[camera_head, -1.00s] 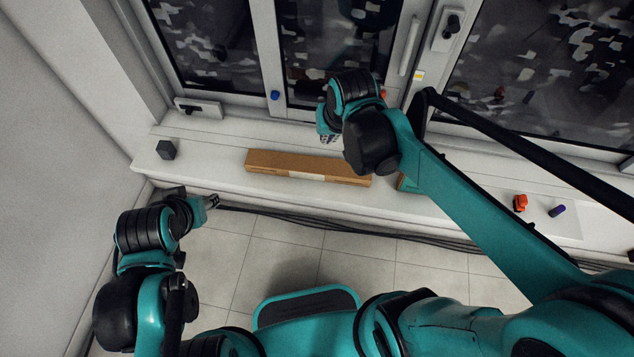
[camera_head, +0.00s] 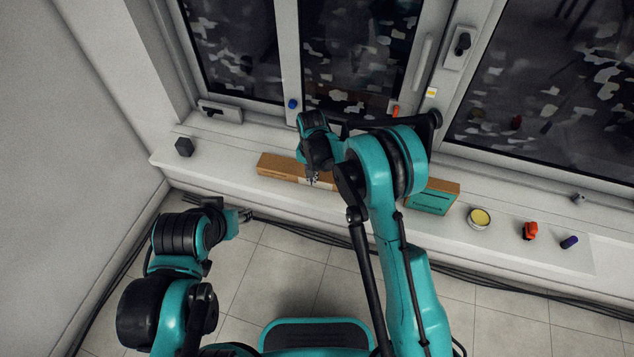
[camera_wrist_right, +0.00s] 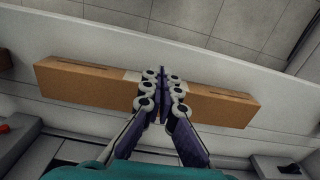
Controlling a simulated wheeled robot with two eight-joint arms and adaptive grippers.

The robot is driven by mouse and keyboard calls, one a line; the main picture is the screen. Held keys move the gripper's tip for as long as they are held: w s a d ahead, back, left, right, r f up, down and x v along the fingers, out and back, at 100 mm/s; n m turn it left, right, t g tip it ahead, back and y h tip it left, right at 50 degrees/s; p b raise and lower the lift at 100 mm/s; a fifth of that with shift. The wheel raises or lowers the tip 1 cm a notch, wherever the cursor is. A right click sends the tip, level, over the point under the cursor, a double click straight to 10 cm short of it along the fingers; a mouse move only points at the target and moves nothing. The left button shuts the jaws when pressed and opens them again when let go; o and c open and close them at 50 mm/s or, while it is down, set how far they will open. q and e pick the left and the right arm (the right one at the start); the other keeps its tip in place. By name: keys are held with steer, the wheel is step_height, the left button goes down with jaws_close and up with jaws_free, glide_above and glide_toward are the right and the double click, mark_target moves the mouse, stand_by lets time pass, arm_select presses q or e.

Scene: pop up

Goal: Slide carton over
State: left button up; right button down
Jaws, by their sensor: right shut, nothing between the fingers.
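A long brown carton (camera_head: 278,167) lies along the white window sill in the head view, with a pale label on its side. My right arm covers its right part. In the right wrist view the carton (camera_wrist_right: 85,80) runs across the picture. My right gripper (camera_head: 312,179) is shut and empty, with its fingertips over the carton's middle close to the label; the fingers (camera_wrist_right: 162,78) hide that part in the wrist view. I cannot tell whether they touch it. My left gripper (camera_head: 246,215) hangs in front of the sill, away from the carton; its jaw opening is unclear.
A teal-fronted box (camera_head: 432,199) stands to the right on the sill. Further right are a yellow-topped tin (camera_head: 480,218), a red-orange object (camera_head: 529,231) and a purple cylinder (camera_head: 569,242). A dark cube (camera_head: 184,147) sits at the left. Sill between cube and carton is clear.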

step_height(320, 180, down, 9)
steer(key=b, duration=0.3)
steer(key=w, duration=0.1)
steer(key=w+d+b, duration=0.1)
steer(key=w, duration=0.1)
steer(key=shift+w+b, duration=0.3)
steer(key=shift+w, duration=0.15)
steer(key=shift+d, duration=0.1)
